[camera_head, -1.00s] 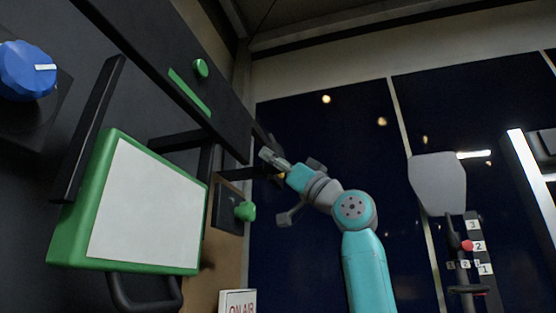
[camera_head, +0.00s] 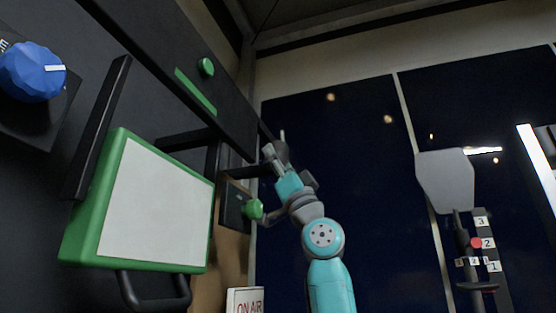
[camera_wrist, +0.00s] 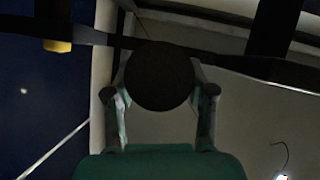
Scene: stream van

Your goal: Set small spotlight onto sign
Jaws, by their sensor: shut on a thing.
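In the wrist view, a dark round thing (camera_wrist: 160,75), likely the small spotlight, sits between the two fingers of my gripper (camera_wrist: 160,95). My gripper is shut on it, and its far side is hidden. In the head view, my gripper (camera_head: 272,156) is raised near the wall corner, with a dark shape (camera_head: 282,150) at its tip. The ON AIR sign (camera_head: 246,302), white with red letters, shows at the bottom edge, with its lower part cut off. My gripper is well above the sign in the picture and apart from it.
A green-framed white panel (camera_head: 158,208) on dark brackets stands at left. A dark beam (camera_head: 190,75) with a green knob runs above it. A green knob (camera_head: 253,209) on a dark box is close to my arm. A grey paddle-shaped thing (camera_head: 446,180) stands at right.

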